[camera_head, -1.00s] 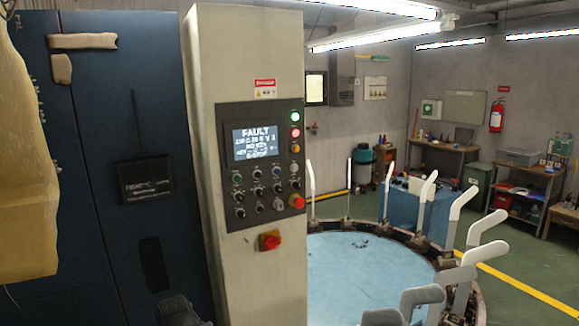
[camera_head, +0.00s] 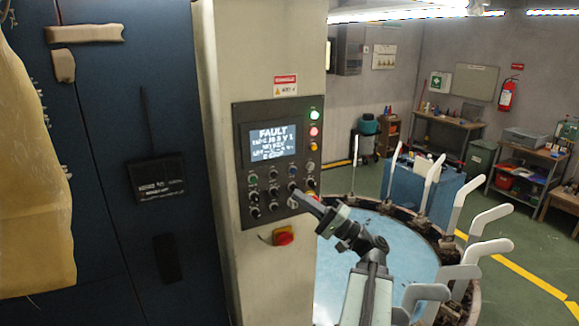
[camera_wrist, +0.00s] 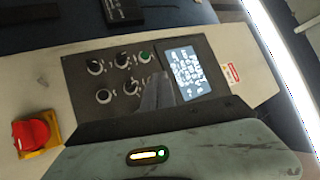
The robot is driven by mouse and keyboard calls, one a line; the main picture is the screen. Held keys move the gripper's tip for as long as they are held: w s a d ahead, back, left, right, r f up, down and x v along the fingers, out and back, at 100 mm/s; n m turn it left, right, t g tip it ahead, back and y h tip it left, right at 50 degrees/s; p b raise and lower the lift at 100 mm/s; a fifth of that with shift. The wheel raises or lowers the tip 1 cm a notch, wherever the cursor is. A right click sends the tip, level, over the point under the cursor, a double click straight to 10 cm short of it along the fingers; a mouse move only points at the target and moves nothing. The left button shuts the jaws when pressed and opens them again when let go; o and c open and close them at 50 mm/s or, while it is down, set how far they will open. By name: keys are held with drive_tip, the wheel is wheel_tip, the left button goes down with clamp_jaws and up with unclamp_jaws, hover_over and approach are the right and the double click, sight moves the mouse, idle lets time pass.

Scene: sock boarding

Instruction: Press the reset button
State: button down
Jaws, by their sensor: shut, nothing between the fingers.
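The control panel (camera_head: 240,150) is dark grey, on a pale cabinet. Its lit screen (camera_head: 272,142) reads FAULT; it also shows in the wrist view (camera_wrist: 190,72). Below the screen are rows of small buttons and knobs (camera_head: 254,195); their labels are too small to read, so I cannot tell which is the reset button. My gripper (camera_head: 297,195) is shut and empty, at the lower right of the panel, covering some of its controls. In the wrist view its fingers (camera_wrist: 155,92) point at the panel beside the screen. Contact cannot be told.
A red switch on a yellow plate (camera_head: 283,235) sits below the panel, also in the wrist view (camera_wrist: 30,135). A round blue table (camera_head: 400,250) with upright pale boards (camera_head: 471,210) stands at right. A yellow cloth (camera_head: 35,180) hangs at far left.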

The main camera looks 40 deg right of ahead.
sight(293, 171)
drive_tip(key=shift+m+t+h, duration=0.4)
drive_tip(key=shift+t, duration=0.4)
drive_tip(key=s+d+r, duration=0.2)
drive_tip(key=s, duration=0.1)
drive_tip(key=shift+s+d+r, duration=0.2)
drive_tip(key=shift+d+r, duration=0.15)
drive_tip(key=shift+d, duration=0.05)
drive_tip(key=shift+w, duration=0.1)
drive_tip(key=shift+w+d, duration=0.45)
drive_tip(key=shift+w, duration=0.95)
drive_tip(key=shift+w+d, duration=0.4)
drive_tip(key=shift+w, duration=0.95)
drive_tip(key=shift+w+d, duration=0.45)
drive_tip(key=shift+w, duration=0.95)
drive_tip(key=shift+w+d, duration=0.1)
drive_tip(key=shift+w, duration=0.15)
drive_tip(key=shift+w+d, duration=0.15)
drive_tip(key=shift+w, duration=0.2)
drive_tip(key=shift+s+a, duration=0.3)
drive_tip(key=shift+s, duration=0.45)
